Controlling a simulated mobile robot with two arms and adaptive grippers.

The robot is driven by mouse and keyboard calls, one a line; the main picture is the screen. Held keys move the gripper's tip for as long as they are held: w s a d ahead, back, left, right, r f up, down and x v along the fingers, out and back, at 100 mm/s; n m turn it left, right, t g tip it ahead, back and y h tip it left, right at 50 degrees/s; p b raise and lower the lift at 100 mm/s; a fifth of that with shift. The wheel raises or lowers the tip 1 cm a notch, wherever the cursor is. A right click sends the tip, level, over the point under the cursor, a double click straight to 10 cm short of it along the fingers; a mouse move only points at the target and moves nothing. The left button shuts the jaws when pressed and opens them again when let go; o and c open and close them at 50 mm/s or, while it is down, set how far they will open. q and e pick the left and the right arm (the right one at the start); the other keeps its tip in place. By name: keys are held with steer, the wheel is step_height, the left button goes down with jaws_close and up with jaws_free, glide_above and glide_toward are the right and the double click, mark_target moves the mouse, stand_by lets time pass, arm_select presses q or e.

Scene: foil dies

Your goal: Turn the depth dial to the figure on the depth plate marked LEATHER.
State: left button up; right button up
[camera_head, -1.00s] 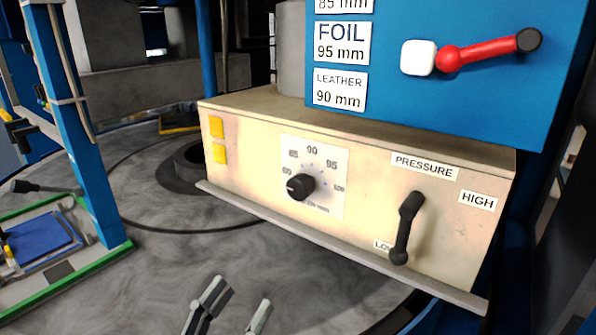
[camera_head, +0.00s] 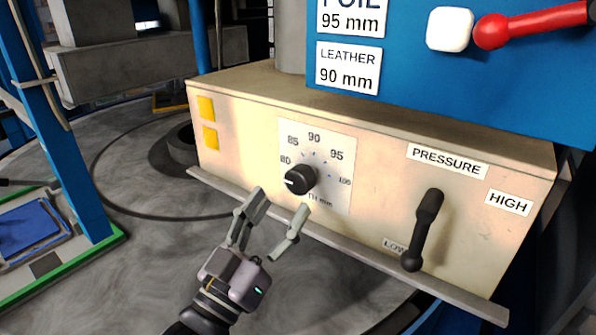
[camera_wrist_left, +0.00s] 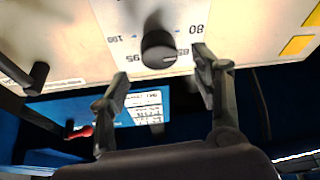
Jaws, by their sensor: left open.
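The depth dial (camera_head: 300,179) is a round black knob on a white scale card (camera_head: 338,193) marked 80 to 100, on the cream box front. Its white pointer line faces left, near the 80 figure. The depth plate's LEATHER label (camera_head: 347,68) reads 90 mm, on the blue panel above. My left gripper (camera_head: 280,204) is open and empty, just below and in front of the dial, apart from it. In the left wrist view, the dial (camera_wrist_left: 157,46) shows upside down between and beyond the open fingertips (camera_wrist_left: 160,66). My right gripper is not in view.
A black pressure lever (camera_head: 424,230) between LOW and HIGH stands right of the dial. A red-armed lever with a white block (camera_head: 450,29) is on the blue panel above. A ledge (camera_head: 400,256) runs along the box's foot.

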mark_target(295, 184)
arm_select(q)
steer(key=p+x, duration=0.1)
steer(key=x, duration=0.5)
steer(key=shift+r+p, duration=0.1)
steer(key=shift+p, duration=0.3)
steer(key=shift+w+d+r, duration=0.1)
steer(key=shift+w+d, duration=0.15)
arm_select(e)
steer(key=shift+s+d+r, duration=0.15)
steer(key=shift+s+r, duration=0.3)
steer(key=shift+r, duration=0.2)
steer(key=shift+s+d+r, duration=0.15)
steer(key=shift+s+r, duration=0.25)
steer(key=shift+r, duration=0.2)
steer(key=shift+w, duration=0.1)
arm_select(q)
steer(key=c, duration=1.2)
steer(key=shift+o, duration=0.2)
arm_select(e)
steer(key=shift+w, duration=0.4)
